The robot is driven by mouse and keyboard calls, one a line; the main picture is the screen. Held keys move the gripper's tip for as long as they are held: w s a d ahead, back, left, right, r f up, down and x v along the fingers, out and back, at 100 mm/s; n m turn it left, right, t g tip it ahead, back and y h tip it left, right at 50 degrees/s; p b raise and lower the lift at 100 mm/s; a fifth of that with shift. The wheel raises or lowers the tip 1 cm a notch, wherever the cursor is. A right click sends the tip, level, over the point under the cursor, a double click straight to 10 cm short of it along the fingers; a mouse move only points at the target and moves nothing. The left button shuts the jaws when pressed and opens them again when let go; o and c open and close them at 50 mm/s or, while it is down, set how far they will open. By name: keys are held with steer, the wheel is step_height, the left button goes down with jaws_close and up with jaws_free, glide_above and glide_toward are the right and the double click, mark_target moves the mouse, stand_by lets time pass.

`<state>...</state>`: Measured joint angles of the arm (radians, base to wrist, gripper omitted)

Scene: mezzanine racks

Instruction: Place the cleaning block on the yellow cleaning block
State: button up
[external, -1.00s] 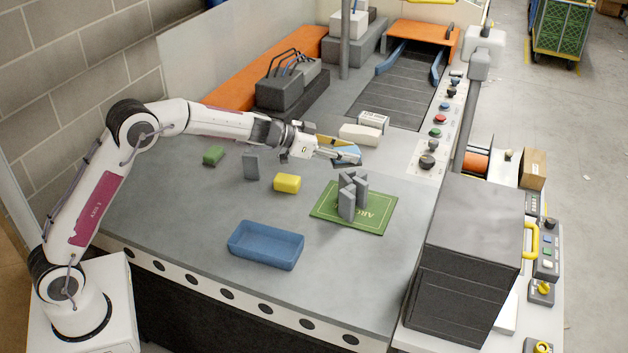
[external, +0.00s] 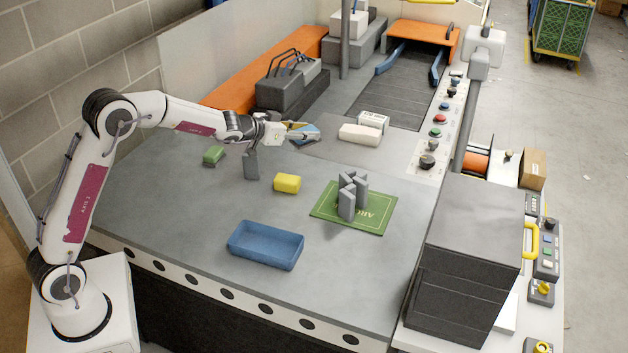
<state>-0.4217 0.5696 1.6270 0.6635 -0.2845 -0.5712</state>
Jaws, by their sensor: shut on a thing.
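The yellow cleaning block (external: 287,183) lies on the grey table, a little left of the green mat. My gripper (external: 305,134) is shut on a small blue block (external: 307,130), with a yellowish part showing beside it. The fingers hide much of this held block, so its full shape is unclear. My gripper is in the air, behind and above the yellow block in the picture, apart from it.
A grey upright block (external: 251,166) stands just below my wrist. A green block (external: 213,155) lies farther left. Several grey blocks stand on the green mat (external: 378,215). A blue tray (external: 266,246) is in front. White blocks (external: 360,134) lie behind right.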

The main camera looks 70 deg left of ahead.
steer(key=shift+s+a+f+n+y, duration=0.3)
steer(key=shift+s+a+f+y, duration=0.1)
steer(key=shift+s+a, duration=0.2)
steer(key=shift+s+a+f+n+y, duration=0.3)
steer(key=shift+s+a+f, duration=0.05)
steer(key=shift+s+a, duration=0.2)
steer(key=shift+n+y, duration=0.4)
steer(key=shift+y, duration=0.1)
steer(key=s+f, duration=0.1)
steer(key=s+a+f, duration=0.1)
steer(key=s+f, duration=0.1)
steer(key=shift+a+f, duration=0.3)
steer(key=shift+a, duration=0.1)
steer(key=shift+w, duration=0.1)
glide_above(287, 178)
steer(key=shift+f, duration=3.15)
steer(key=shift+f, duration=1.85)
steer(key=shift+f, duration=0.15)
